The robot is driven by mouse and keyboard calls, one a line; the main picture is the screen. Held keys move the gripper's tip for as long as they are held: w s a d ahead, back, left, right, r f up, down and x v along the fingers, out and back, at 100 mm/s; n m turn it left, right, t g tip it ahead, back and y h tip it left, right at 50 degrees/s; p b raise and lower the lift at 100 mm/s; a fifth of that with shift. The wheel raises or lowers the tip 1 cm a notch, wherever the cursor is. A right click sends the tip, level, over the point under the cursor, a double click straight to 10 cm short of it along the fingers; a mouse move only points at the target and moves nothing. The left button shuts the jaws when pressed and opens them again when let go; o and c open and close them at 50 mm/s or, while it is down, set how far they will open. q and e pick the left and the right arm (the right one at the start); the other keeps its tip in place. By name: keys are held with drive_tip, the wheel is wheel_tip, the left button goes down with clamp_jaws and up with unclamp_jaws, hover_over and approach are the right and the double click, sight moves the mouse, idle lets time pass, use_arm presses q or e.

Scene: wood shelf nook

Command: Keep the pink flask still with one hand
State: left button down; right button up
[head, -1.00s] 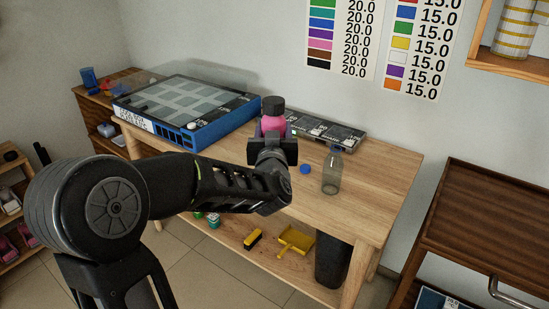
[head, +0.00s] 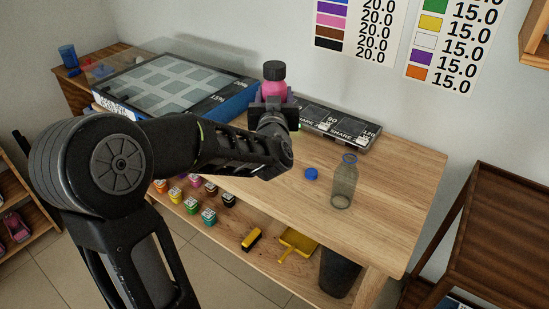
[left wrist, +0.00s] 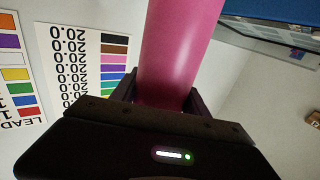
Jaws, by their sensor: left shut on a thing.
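The pink flask (head: 274,84) with a black cap stands upright over the wooden table in the head view. My left gripper (head: 273,105) is shut on its lower part, and my gripper and wrist hide its bottom, so I cannot tell whether it touches the table. In the left wrist view the pink flask (left wrist: 178,55) runs up between the two fingers of my left gripper (left wrist: 165,98). My right gripper is not in view.
A clear grey bottle (head: 344,183) and a blue cap (head: 311,174) stand on the wooden table (head: 390,200). A blue-framed case (head: 165,85) and a dark panel (head: 340,128) lie behind. Paint pots and a yellow dustpan (head: 297,243) sit on the lower shelf.

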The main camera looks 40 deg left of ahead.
use_arm(q)
wheel_tip(320, 180, down, 6)
drive_tip(key=shift+r+b, duration=0.1)
drive_tip(key=shift+b, duration=0.25)
drive_tip(key=shift+f, duration=1.85)
drive_tip(key=shift+f+b, duration=0.2)
drive_tip(key=shift+b, duration=0.25)
drive_tip(key=c, duration=0.6)
unclamp_jaws()
drive_tip(key=shift+o, duration=0.2)
